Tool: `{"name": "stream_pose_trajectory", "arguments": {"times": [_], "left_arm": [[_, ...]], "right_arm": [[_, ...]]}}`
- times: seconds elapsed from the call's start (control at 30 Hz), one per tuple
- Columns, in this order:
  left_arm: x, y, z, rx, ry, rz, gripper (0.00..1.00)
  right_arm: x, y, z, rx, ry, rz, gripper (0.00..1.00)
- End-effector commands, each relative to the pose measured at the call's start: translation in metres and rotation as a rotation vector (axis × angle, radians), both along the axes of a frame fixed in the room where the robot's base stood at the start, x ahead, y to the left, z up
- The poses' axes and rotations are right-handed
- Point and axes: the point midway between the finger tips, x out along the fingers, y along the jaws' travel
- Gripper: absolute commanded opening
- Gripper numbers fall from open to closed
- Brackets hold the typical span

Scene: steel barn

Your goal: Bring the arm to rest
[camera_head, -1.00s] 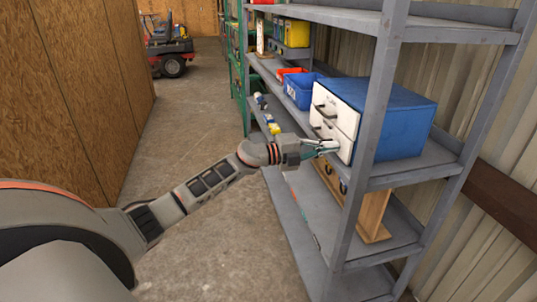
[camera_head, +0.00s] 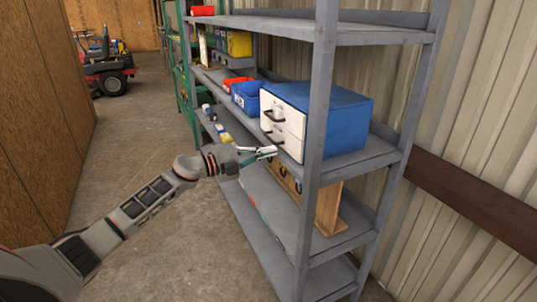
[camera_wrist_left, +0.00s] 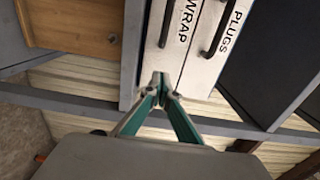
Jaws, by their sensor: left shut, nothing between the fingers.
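My left arm (camera_head: 140,205) reaches in from the lower left of the head view. My left gripper (camera_head: 272,153) is shut and empty, its tips close to the white front of a blue drawer cabinet (camera_head: 346,120) on the grey shelf. In the left wrist view the gripper (camera_wrist_left: 160,80) shows its green fingers closed together in front of the white drawer fronts (camera_wrist_left: 212,60), which carry dark handles and the words WRAP and PLUGS. Whether the tips touch the cabinet I cannot tell. My right gripper is not in view.
The grey shelf unit's front post (camera_head: 317,130) stands right of the gripper. Blue (camera_head: 247,97) and red bins sit farther back on the shelf. A wooden piece (camera_head: 328,207) stands on a lower shelf. A red vehicle (camera_head: 106,70) is far back left; the aisle floor is clear.

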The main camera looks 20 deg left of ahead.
Motion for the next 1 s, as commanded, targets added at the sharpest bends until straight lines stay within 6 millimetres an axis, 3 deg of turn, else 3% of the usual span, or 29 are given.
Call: {"name": "stream_pose_trajectory", "arguments": {"times": [0.17,0.33,0.5,0.77,0.87,1.0], "left_arm": [[-0.032,0.027,-0.004,0.005,0.003,0.0,0.0],[-0.054,0.046,-0.004,0.003,0.004,0.0,0.0],[-0.065,0.056,-0.002,0.002,0.002,0.0,0.0],[-0.069,0.055,-0.005,-0.009,0.006,0.0,0.0],[-0.076,0.041,-0.025,-0.071,0.034,0.01,0.0],[-0.1,0.007,-0.081,-0.263,0.129,0.069,0.0]], "right_arm": [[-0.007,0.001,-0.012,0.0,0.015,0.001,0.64],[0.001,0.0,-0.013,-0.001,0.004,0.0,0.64],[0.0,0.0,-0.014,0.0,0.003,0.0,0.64],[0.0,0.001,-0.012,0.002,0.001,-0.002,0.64],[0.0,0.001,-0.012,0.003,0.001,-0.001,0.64],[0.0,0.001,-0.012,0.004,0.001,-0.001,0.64]]}}
